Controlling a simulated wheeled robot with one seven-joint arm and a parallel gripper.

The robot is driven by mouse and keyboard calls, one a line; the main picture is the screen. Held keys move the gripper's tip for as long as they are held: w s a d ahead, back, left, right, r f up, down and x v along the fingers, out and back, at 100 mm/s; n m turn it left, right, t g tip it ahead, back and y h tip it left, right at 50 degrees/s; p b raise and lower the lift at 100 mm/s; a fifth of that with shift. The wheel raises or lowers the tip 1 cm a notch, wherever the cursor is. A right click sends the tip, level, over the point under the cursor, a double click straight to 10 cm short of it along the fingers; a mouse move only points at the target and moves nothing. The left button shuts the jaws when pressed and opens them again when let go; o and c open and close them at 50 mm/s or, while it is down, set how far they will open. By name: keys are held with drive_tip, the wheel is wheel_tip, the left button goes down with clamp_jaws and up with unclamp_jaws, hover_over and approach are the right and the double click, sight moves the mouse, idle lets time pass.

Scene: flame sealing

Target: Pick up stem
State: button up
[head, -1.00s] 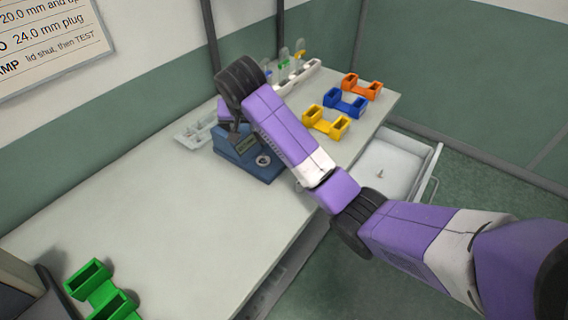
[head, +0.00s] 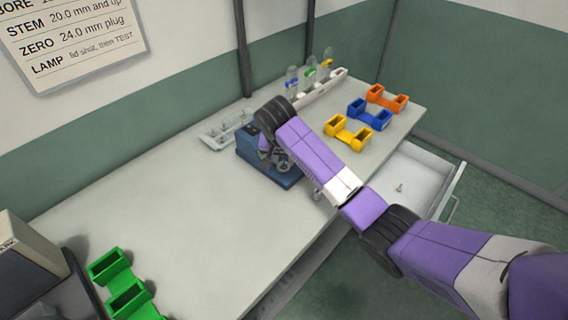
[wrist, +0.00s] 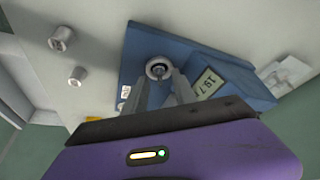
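A blue test device (head: 252,158) with a small display stands on the bench. In the wrist view the device (wrist: 205,48) has a round metal socket (wrist: 158,68); I cannot tell whether a stem sits in it. My gripper (wrist: 160,76) is open, its two fingers spread just in front of or over the socket. In the head view my arm hides much of the device and gripper. Two short metal cylinders, one (wrist: 62,38) and another (wrist: 78,76), stand on the bench beside the device. I cannot tell which part is the stem.
Yellow (head: 347,132), blue (head: 370,111) and orange (head: 387,98) holders stand at the right, a green one (head: 125,290) at near left. A grey parts tray (head: 215,141) lies behind the device. An open drawer (head: 420,170) holds a small metal part (head: 400,187). The bench's left-middle is clear.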

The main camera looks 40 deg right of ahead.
clamp_jaws()
idle(0.6)
